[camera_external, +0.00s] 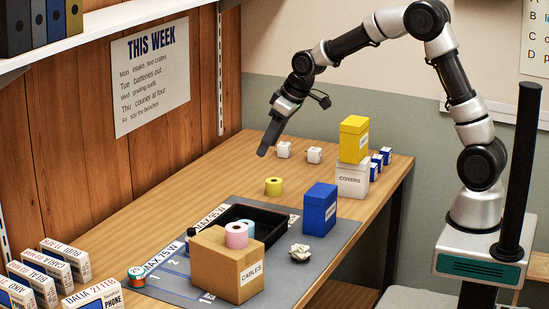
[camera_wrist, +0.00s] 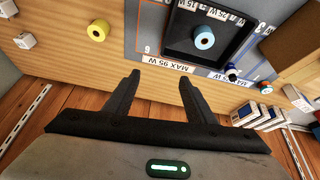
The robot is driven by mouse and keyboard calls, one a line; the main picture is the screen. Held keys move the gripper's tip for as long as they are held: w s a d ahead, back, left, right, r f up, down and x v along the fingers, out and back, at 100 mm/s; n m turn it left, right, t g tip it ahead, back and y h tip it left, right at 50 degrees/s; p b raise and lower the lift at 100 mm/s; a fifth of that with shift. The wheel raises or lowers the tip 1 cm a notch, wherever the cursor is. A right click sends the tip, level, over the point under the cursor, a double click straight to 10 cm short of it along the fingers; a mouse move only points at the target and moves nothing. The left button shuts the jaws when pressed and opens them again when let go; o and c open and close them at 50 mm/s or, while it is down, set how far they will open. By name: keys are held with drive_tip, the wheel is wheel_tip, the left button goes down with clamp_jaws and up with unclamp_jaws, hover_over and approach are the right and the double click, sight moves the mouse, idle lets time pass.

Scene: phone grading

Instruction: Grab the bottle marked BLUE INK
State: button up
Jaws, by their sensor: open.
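A small dark bottle (camera_external: 190,236) stands at the left edge of the grey mat, just behind the cardboard box. It also shows in the wrist view (camera_wrist: 231,75), right of the fingers, beside the black tray. Its label is too small to read in either view, so I cannot confirm BLUE INK. My gripper (camera_external: 264,152) is in the air above the far left part of the table, well away from the bottle. In the wrist view my gripper (camera_wrist: 160,77) has its two fingers spread, with nothing between them.
The black tray (camera_external: 268,214) holds a light-blue roll (camera_wrist: 204,37). A round tin or spool (camera_external: 137,277) and white phone boxes (camera_external: 66,258) lie nearer. A yellow roll (camera_external: 273,186) stands alone.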

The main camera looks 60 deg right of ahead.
drive_tip(key=n+t+y+b, duration=0.1)
drive_tip(key=b, duration=0.1)
approach(193, 229)
drive_tip(key=shift+b+x, duration=1)
drive_tip(key=shift+x, duration=4.5)
drive_tip(key=c, duration=1.1)
